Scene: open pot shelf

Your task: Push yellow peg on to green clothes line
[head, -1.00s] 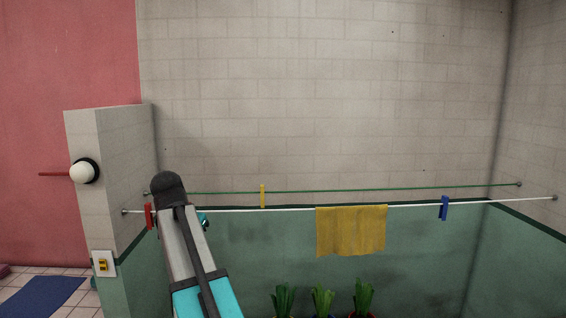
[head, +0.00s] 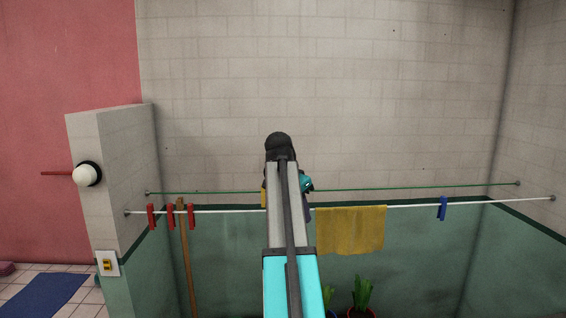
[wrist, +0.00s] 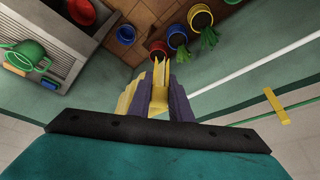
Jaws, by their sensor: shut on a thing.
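In the wrist view my gripper (wrist: 158,100) is shut on a yellow peg (wrist: 161,92), which points away from the wrist with its prongs apart. The green clothes line (wrist: 300,104) runs at the right of that view, apart from the held peg. Another yellow peg (wrist: 277,107) sits on it. In the head view the green line (head: 400,188) spans the wall behind a white line. The yellow peg on it (head: 263,198) shows just left of my arm, partly covered. My arm hides the held peg in the head view.
The white line (head: 410,205) carries red pegs (head: 171,216) at left, a yellow cloth (head: 350,230) and a blue peg (head: 442,208). A wooden pole (head: 186,260) stands at left. The green line is bare right of the cloth.

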